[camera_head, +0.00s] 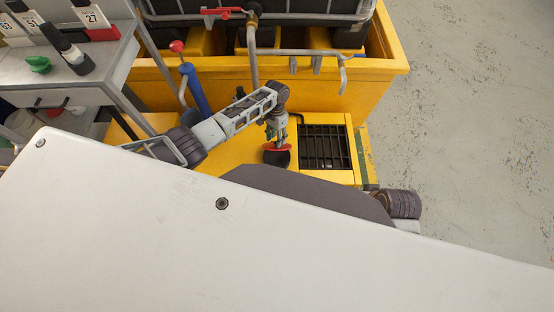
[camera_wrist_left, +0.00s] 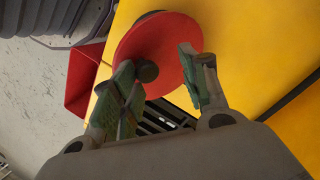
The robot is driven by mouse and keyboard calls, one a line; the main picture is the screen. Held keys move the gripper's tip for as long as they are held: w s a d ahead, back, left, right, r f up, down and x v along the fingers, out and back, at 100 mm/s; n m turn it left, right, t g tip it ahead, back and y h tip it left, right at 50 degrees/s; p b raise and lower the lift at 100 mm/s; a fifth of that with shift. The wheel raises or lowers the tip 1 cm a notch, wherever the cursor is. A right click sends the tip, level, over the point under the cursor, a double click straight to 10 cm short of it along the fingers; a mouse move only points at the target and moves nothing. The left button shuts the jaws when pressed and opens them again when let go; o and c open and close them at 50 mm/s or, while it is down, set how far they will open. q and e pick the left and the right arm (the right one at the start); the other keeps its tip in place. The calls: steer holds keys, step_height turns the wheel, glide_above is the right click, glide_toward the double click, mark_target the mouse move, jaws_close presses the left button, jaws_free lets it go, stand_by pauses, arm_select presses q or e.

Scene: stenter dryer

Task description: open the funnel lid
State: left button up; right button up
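The funnel lid is a round red disc with a dark knob. In the wrist view the lid (camera_wrist_left: 185,35) fills the upper middle, and its knob (camera_wrist_left: 146,71) shows just beyond my left fingertips, near the left finger. My left gripper (camera_wrist_left: 168,75) is open, its two greenish fingers apart with nothing clearly held between them. In the head view the left gripper (camera_head: 277,128) points down just above the red lid (camera_head: 273,148). A dark round shape lies right below the lid; I cannot tell what it is. A red angular part, perhaps the funnel (camera_wrist_left: 82,80), shows left of the lid. My right gripper is out of view.
A black grate (camera_head: 325,147) lies in the yellow surface (camera_head: 234,158) to the right of the lid. A blue cylinder (camera_head: 195,88) and metal pipes stand behind. A grey bench (camera_head: 75,72) with bottles is at the left. The floor (camera_head: 460,100) at the right is clear.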

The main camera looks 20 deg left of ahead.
arm_select(q)
steer(key=shift+s+d+f+b, duration=0.25)
steer(key=shift+s+f+b, duration=0.15)
steer(key=shift+s, duration=0.25)
steer(key=shift+s+d+f+b, duration=0.25)
steer(key=shift+s+f, duration=0.1)
steer(key=shift+s, duration=0.3)
steer(key=shift+s+d+f+b, duration=0.25)
steer(key=shift+s+f+b, duration=0.65)
steer(key=shift+b, duration=0.35)
steer(key=shift+s+d+f+t+b, duration=0.15)
steer(key=shift+s+f+t+b, duration=0.2)
steer(key=shift+s+f+b, duration=0.45)
steer(key=shift+s+d+f+t+b, duration=0.15)
steer(key=shift+f+t+b, duration=0.25)
steer(key=shift+b, duration=0.7)
steer(key=shift+s+f+t+y+b, duration=0.35)
steer(key=shift+f+t+b, duration=0.3)
steer(key=shift+b, duration=0.55)
